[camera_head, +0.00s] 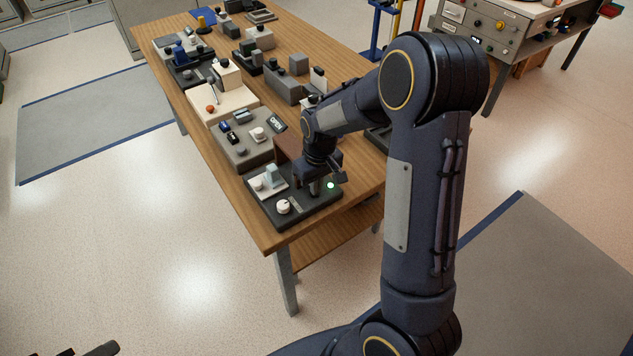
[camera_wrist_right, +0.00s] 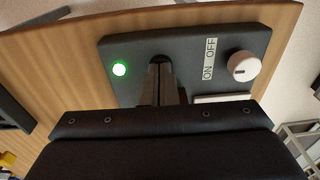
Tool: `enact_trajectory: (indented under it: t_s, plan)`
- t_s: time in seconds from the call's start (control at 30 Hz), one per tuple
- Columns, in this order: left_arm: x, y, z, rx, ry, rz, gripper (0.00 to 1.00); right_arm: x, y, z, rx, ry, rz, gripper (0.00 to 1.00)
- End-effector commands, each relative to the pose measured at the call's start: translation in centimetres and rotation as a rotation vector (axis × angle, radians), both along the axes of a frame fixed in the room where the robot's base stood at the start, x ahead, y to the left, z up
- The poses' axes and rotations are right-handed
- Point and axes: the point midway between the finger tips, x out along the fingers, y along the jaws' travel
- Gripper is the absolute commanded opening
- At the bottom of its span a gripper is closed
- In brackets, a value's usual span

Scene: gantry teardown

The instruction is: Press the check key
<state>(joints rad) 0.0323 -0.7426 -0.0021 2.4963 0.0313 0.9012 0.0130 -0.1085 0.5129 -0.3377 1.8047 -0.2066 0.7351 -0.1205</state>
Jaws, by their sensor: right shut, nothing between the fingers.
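A dark control box (camera_head: 327,208) sits at the near corner of the wooden table. It has a lit green lamp (camera_head: 331,185), a white knob (camera_head: 283,206) and a pale raised piece on a light plate. My right gripper (camera_head: 316,188) points down at this box, shut and empty. In the right wrist view its closed fingertips (camera_wrist_right: 160,62) are over the dark box face (camera_wrist_right: 185,45), between the green lamp (camera_wrist_right: 119,68) and the ON OFF label (camera_wrist_right: 210,58). The fingers hide the spot beneath, so the check key and any contact cannot be made out. A dark part, perhaps my left gripper (camera_head: 90,350), shows at the lower left.
The wooden table (camera_head: 262,225) carries several other devices. A grey box (camera_head: 243,140) with a small display stands just behind the dark box, and a cream box (camera_head: 220,102) with an orange knob is farther back. A grey bench (camera_head: 490,45) stands at the upper right. The floor at left is clear.

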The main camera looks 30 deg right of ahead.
Motion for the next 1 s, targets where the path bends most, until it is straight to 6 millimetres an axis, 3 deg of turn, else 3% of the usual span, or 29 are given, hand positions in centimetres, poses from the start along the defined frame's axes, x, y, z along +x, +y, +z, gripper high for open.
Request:
enact_trajectory:
  t_s: [0.07,0.27,0.37,0.5,0.7,1.0]
  plan:
    - [0.0,0.0,0.7,0.000,0.000,0.000,0.50,-0.5,0.1,0.2,0.001,0.022,0.001,0.00]
    - [0.0,0.0,4.1,0.000,0.000,0.000,0.50,0.1,0.0,4.9,-0.001,0.002,0.001,0.00]
    - [0.0,0.0,3.1,0.000,-0.001,0.000,0.50,0.1,-0.1,6.6,-0.001,-0.007,0.002,0.00]
    - [0.0,0.0,3.1,0.000,0.000,0.000,0.50,0.0,-0.2,9.9,0.000,-0.008,0.001,0.00]
    - [0.0,0.0,3.2,0.000,0.000,0.000,0.50,-0.2,-0.3,13.0,-0.002,-0.006,0.001,0.00]
    - [0.0,0.0,3.2,0.000,0.000,0.000,0.50,-0.3,-0.4,14.2,-0.002,-0.004,0.001,0.00]
